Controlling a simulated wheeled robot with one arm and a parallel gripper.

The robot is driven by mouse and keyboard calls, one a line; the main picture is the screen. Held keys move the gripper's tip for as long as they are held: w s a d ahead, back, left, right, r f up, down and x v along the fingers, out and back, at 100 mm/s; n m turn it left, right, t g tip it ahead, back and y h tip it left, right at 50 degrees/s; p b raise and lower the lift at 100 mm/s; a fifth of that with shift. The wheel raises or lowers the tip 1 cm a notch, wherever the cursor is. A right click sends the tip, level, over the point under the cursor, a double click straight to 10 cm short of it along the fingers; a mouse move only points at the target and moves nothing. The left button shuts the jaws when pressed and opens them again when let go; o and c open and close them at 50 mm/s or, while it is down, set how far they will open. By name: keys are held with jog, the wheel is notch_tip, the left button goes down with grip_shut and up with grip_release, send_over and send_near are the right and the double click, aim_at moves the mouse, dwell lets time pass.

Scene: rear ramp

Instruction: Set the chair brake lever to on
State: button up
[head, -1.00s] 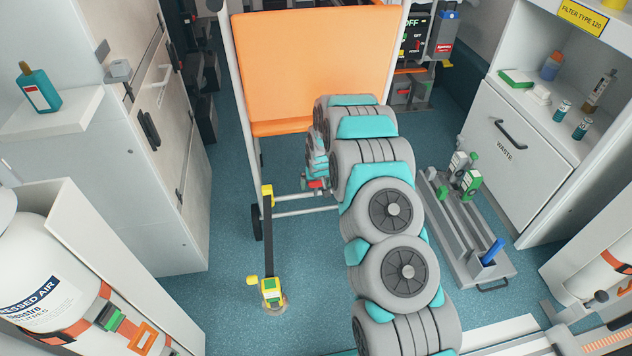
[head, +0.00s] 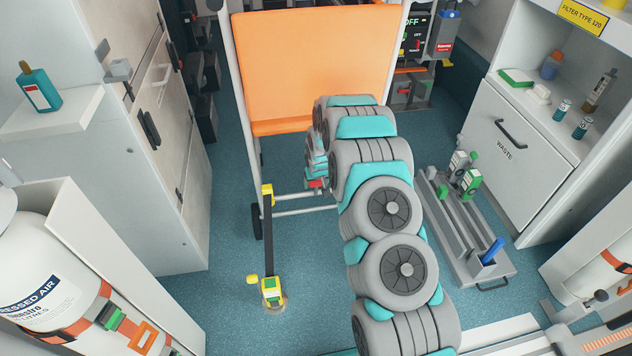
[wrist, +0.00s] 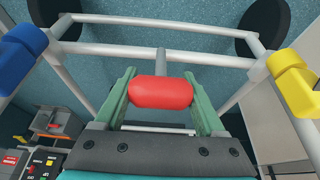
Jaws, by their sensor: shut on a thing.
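The chair (head: 315,65) has an orange back and seat on a white tube frame, seen in the head view. Its brake lever has a red rounded grip (wrist: 160,92) on a grey stem, in front of a cross tube in the wrist view. My gripper (wrist: 162,88) has one green finger at each end of the red grip and is shut on it. In the head view the red grip (head: 315,184) is a small patch at the end of my arm, which hides most of my gripper.
A yellow-ended dark strap (head: 268,235) runs from the chair frame to a floor anchor (head: 272,292). A grey floor rack (head: 465,240) stands right of my arm, before the waste cabinet (head: 525,155). Blue (wrist: 20,55) and yellow (wrist: 295,82) fittings flank the chair frame. Floor left of the strap is clear.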

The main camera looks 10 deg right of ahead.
grip_shut()
jog(key=shift+s+f+b, duration=0.1)
jog(key=shift+s+b, duration=0.1)
jog(key=shift+b, duration=0.2)
jog(key=shift+s+d+f+t+b, duration=0.1)
jog(key=shift+s+f+t+b, duration=0.15)
jog(key=shift+s+t+b, duration=0.5)
jog(key=shift+s+f+t+b, duration=0.5)
jog(key=shift+s+t+b, duration=0.4)
jog(key=shift+b, duration=0.6)
jog(key=shift+s+f+t+b, duration=0.5)
jog(key=shift+s+t+b, duration=0.35)
jog(key=shift+b, duration=0.65)
